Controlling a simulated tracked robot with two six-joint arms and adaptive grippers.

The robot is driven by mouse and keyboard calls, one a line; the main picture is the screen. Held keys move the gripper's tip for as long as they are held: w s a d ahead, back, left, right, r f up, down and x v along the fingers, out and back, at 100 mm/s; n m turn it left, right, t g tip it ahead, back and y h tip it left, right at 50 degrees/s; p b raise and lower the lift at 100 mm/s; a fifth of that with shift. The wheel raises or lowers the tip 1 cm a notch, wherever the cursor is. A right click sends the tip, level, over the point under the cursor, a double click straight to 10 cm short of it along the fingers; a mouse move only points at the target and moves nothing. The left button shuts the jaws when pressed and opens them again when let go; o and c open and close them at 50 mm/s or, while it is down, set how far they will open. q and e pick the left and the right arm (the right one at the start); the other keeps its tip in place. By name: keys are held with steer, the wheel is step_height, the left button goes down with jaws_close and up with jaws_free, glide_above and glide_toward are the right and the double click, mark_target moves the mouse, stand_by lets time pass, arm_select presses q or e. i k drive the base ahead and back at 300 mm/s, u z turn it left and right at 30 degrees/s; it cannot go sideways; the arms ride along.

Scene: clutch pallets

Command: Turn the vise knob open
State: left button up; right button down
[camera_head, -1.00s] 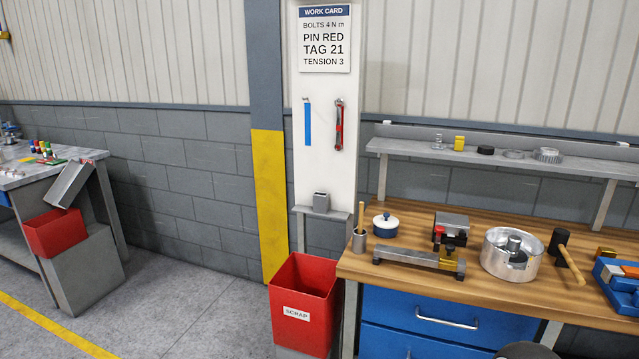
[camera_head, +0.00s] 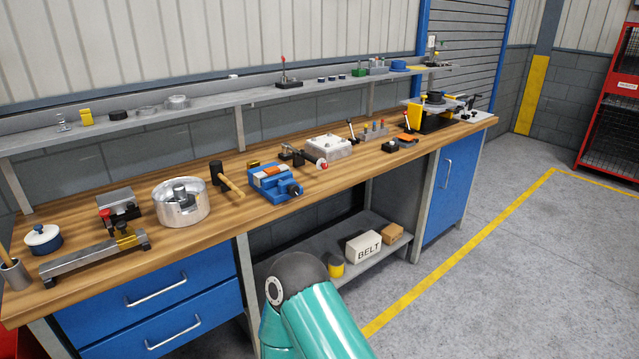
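A blue vise (camera_head: 272,182) sits near the front edge of the wooden workbench, in the middle of the view. Its front end with a small round knob (camera_head: 296,190) faces the front right; it is too small to tell how far the jaws are apart. An orange-brown block shows at the top of the vise, between or on its jaws. A teal arm link of mine shows at the bottom centre, in front of the bench. Neither gripper is in view.
The workbench (camera_head: 75,222) also carries a silver pot (camera_head: 181,203), a mallet (camera_head: 226,178), a white box (camera_head: 327,147) and a metal fixture (camera_head: 95,257). Blue drawers (camera_head: 165,305) are below. A lower shelf holds a BELT box (camera_head: 364,246). Floor at right is clear.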

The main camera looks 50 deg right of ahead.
mark_target(293, 190)
steer(key=u, duration=1.6)
steer(key=i, duration=0.1)
steer(key=z, duration=2.95)
steer(key=i, duration=0.6)
steer(key=u, duration=0.15)
steer(key=k, duration=1.35)
steer(key=z, duration=0.2)
steer(key=i, duration=0.6)
